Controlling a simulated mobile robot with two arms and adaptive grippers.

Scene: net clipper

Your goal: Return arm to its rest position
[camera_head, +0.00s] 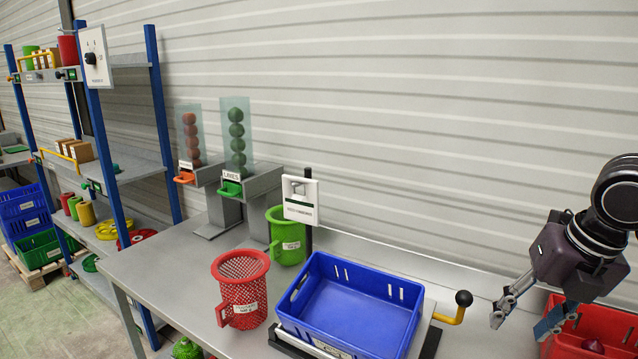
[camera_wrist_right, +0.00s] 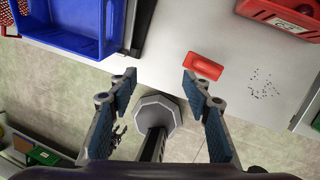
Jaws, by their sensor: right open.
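My right gripper (camera_head: 527,317) hangs at the right side of the head view, its arm coming in from the right edge. It is above the table's right part, beside a red bin (camera_head: 606,327). In the right wrist view, the two fingers of my right gripper (camera_wrist_right: 158,82) are spread wide apart with nothing between them. My left gripper is in neither view.
A blue crate (camera_head: 352,300), a crank with black knob (camera_head: 463,298), a red mesh cup (camera_head: 240,289) and a green cup (camera_head: 287,236) stand on the table (camera_head: 170,268). A red handle-like piece (camera_wrist_right: 204,66) lies near the table edge. A shelf rack (camera_head: 152,110) stands left.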

